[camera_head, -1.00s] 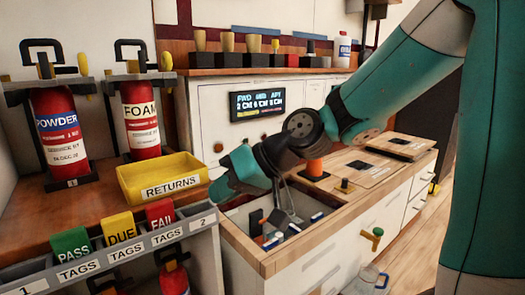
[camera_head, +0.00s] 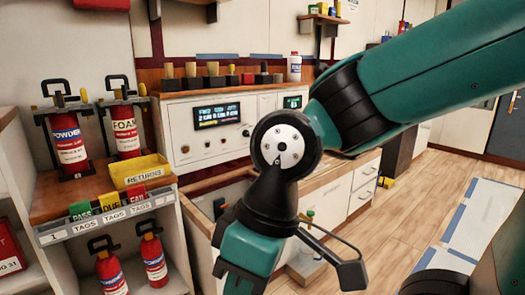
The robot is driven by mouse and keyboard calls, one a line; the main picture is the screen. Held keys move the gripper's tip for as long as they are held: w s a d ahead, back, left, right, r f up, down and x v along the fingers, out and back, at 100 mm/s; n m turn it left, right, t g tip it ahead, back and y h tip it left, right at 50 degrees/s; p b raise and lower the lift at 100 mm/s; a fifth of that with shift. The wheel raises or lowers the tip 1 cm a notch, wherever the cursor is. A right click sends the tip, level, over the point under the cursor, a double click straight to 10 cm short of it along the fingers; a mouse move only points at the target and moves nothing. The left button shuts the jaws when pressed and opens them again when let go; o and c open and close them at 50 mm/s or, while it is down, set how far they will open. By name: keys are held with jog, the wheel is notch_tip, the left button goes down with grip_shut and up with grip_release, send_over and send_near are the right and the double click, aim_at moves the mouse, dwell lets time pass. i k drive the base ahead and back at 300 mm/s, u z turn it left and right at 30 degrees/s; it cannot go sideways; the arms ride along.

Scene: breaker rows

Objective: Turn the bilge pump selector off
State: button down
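A white control panel (camera_head: 172,122) stands against the back wall, with a dark display (camera_head: 216,114) showing several columns of text too small to read. Several small round knobs sit below the display, one of them a reddish-brown knob (camera_head: 185,149) at the left. I cannot tell which one is the bilge pump selector, and no label for it is legible. My teal and black arm fills the centre, in front of the panel's lower right. Its lower end runs to the bottom edge, and a dark angular part hangs at its right. I cannot make out any gripper fingertips.
At left, red POWDER (camera_head: 67,143) and FOAM (camera_head: 124,132) extinguishers stand on a wooden counter by a yellow RETURNS tray (camera_head: 140,170). Below are PASS, DUE and FAIL tags and more extinguishers. A low white cabinet is behind my arm. Wooden floor (camera_head: 415,225) is open at right.

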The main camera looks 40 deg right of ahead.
aim_at(245, 133)
jog(key=z, duration=0.4)
jog(key=k, duration=0.15)
jog(key=u, duration=1.2)
jog(key=i, duration=1.25)
jog(key=z, duration=1.2)
jog(key=i, duration=0.75)
jog(key=z, duration=0.1)
